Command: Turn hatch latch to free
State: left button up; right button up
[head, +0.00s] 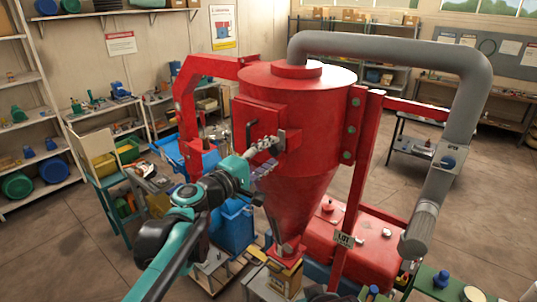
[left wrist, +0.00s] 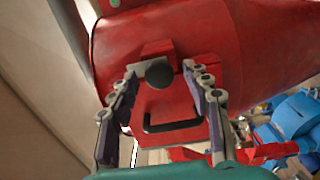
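The hatch (left wrist: 166,104) is a red square door with a black bar handle (left wrist: 173,125), on the side of the red hammer mill (head: 303,100). The latch has a dark round knob (left wrist: 159,75) and a grey plate at the hatch's edge. My left gripper (left wrist: 160,70) is open, with one finger on each side of the knob and visible gaps to it. In the head view the left gripper (head: 266,153) is at the hatch and partly covers the latch. My right gripper is not in view.
A grey pipe (head: 400,45) arches from the mill's top down to the right. A red post (head: 358,170) stands right of the hopper. A blue bin (head: 234,225) and a cluttered workbench are below and left.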

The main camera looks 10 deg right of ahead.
pick_arm(q)
jog(key=v, duration=1.2)
jog(key=s+a+f+m+g+y+b, duration=0.1)
jog(key=s+a+f+m+y+b, duration=0.3)
jog(key=f, duration=0.6)
jog(key=s+a+f+n+g+b, duration=0.1)
jog(key=s+f+b, duration=0.1)
jog(key=f+b, duration=0.7)
jog(key=s+a+f+m+g+y+b, duration=0.1)
jog(key=s+a+f+m+y+b, duration=0.15)
jog(key=f, duration=0.95)
jog(key=s+a+f+y+b, duration=0.2)
jog(key=s+a+f+b, duration=0.1)
jog(key=f, duration=0.5)
jog(key=s+a+f+m+y+b, duration=0.1)
jog(key=s+a+f+y+b, duration=0.2)
jog(key=a+f+b, duration=0.3)
jog(key=s+a+f+m+g+y+b, duration=0.1)
jog(key=a+f+b, duration=0.4)
jog(key=f, duration=0.7)
jog(key=s+a+y, duration=0.1)
jog(key=s+a, duration=0.1)
jog(key=shift+a+f+y, duration=0.25)
jog(key=shift+a+y, duration=0.1)
jog(key=shift+a, duration=0.05)
